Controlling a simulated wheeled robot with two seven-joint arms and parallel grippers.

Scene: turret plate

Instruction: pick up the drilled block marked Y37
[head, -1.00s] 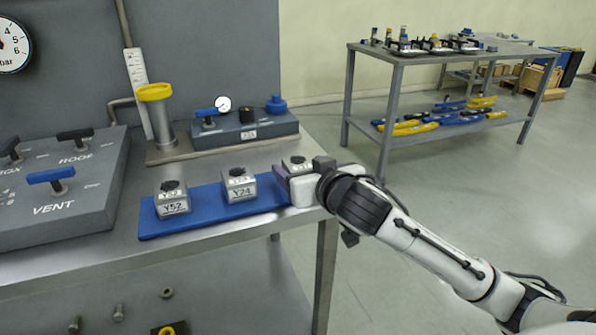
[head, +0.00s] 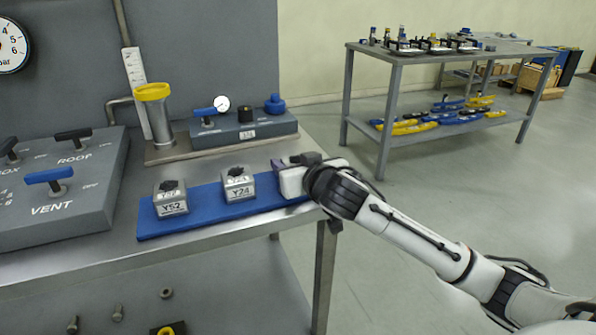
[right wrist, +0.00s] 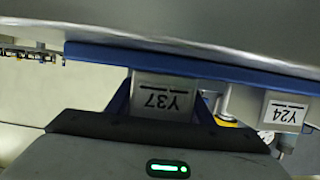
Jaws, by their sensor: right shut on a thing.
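The block marked Y37 (right wrist: 163,97) is a grey metal block with a white label, upside down in the right wrist view. It sits between the two blue fingers of my right gripper (right wrist: 161,103), which is shut on it. In the head view my right gripper (head: 289,174) is at the right end of the blue mat (head: 213,210) and hides most of this block. The block is right at the mat; I cannot tell if it still touches it. My left gripper is not in view.
Blocks marked Y24 (head: 238,186) and Y52 (head: 171,199) stand on the mat to the left. Behind are a grey valve unit (head: 245,132) and a yellow-topped cylinder (head: 155,115). A VENT panel (head: 60,195) is at the left. The bench edge runs below the mat.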

